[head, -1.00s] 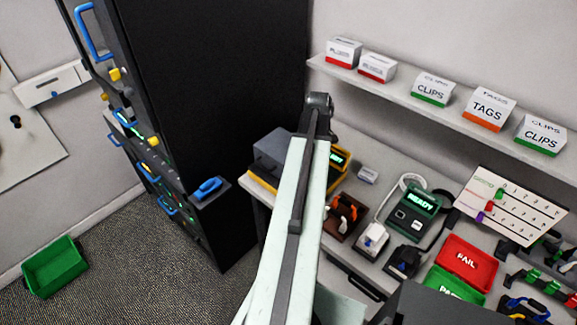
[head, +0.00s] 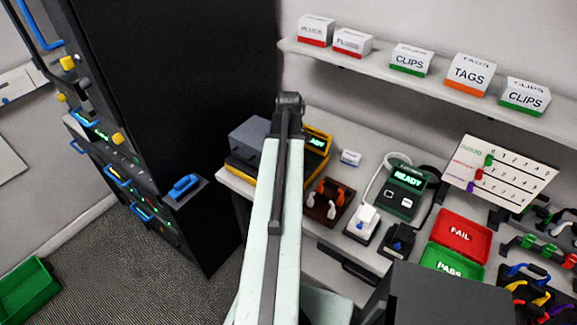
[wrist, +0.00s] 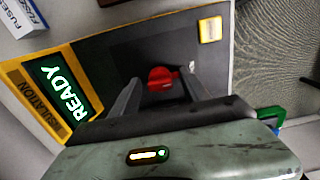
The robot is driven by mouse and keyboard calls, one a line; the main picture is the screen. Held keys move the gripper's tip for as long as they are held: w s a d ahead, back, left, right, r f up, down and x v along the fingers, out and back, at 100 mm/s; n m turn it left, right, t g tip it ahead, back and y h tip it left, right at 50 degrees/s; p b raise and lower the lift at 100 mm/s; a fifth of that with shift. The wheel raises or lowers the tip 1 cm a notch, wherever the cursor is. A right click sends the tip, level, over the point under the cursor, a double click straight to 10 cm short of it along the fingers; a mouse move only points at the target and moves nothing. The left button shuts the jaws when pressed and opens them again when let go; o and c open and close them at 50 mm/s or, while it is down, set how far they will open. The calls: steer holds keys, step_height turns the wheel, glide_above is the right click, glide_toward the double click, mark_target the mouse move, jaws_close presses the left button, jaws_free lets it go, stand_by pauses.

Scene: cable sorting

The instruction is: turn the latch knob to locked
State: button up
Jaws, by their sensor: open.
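A red knob (wrist: 162,78) shows in the wrist view on the dark face of the insulation tester, which has a yellow panel (wrist: 22,100) and a lit READY screen (wrist: 66,97). My gripper (wrist: 160,83) is open, with one finger on each side of the knob. I cannot tell whether the fingers touch it. In the head view the tester (head: 246,139) stands at the left end of the bench. My arm hides part of it, the knob and my gripper there.
A small white box (head: 350,158) lies right of the tester. An orange-handled tool block (head: 328,203), a READY device (head: 405,188) and red FAIL tray (head: 463,237) stand farther right. A tall black cabinet (head: 180,100) is at left. A shelf with label boxes (head: 412,60) runs above the bench.

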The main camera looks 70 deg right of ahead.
steer(key=shift+r, duration=0.1)
jaws_close()
steer(key=shift+m, duration=0.3)
steer(key=m, duration=0.3)
steer(key=shift+m, duration=0.4)
steer(key=m, duration=0.9)
steer(key=shift+m, duration=2.2)
